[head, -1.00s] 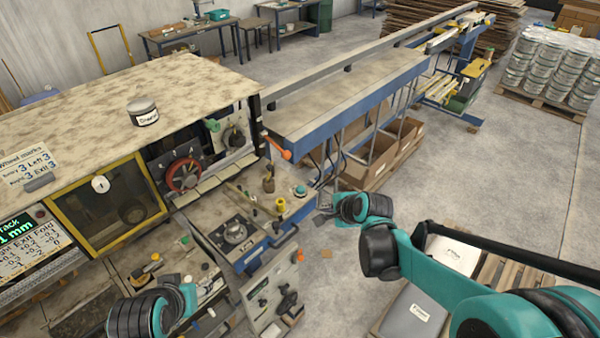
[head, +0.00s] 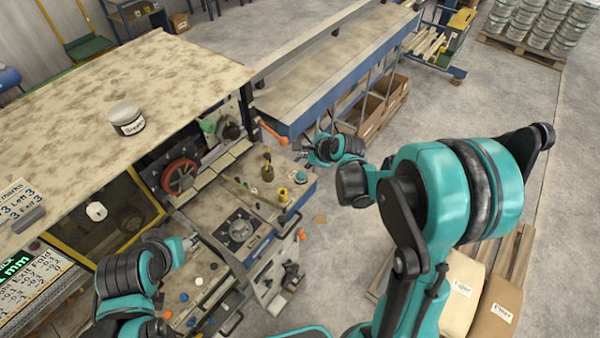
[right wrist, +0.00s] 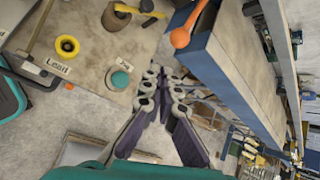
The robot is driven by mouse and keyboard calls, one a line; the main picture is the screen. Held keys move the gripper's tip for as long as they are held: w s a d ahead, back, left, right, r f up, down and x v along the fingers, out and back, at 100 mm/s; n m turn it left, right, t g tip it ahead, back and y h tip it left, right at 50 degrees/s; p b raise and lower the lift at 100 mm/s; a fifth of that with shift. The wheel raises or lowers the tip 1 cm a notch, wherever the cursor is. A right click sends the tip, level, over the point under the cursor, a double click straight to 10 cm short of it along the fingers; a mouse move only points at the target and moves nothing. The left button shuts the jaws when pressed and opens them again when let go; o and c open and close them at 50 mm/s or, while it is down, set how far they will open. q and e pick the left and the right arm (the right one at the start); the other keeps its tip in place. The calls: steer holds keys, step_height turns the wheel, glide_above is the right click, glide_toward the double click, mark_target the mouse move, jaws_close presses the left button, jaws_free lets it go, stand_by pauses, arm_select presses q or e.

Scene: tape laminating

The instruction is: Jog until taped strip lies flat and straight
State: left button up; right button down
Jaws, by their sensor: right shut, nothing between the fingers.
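My right gripper (head: 308,152) is at the right edge of the machine's bench, near the end of the blue-sided table. In the right wrist view its fingers (right wrist: 164,75) are closed together and empty. A teal round button (head: 301,177) sits on the bench corner just below it. The button (right wrist: 120,80) also shows in the right wrist view, left of the fingertips and apart from them, beside a small, partly legible label. My left gripper (head: 190,242) is over the lower left bench; its fingers are too small to read. I cannot make out the taped strip in either view.
A red handwheel (head: 180,175) is inside the machine. A lever with an orange knob (head: 268,131) juts out beside the blue-sided table (head: 340,70). A yellow knob (right wrist: 67,46) stands by a "Lead" label. A jar (head: 126,118) stands on the machine top.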

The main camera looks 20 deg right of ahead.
steer(key=b, duration=0.6)
glide_above(302, 176)
step_height(302, 176, down, 8)
steer(key=shift+r, duration=0.15)
steer(key=shift+f+b, duration=0.5)
steer(key=shift+f, duration=0.1)
steer(key=shift+f, duration=0.1)
stand_by(0.5)
steer(key=shift+f+b, duration=0.3)
steer(key=shift+b, duration=0.2)
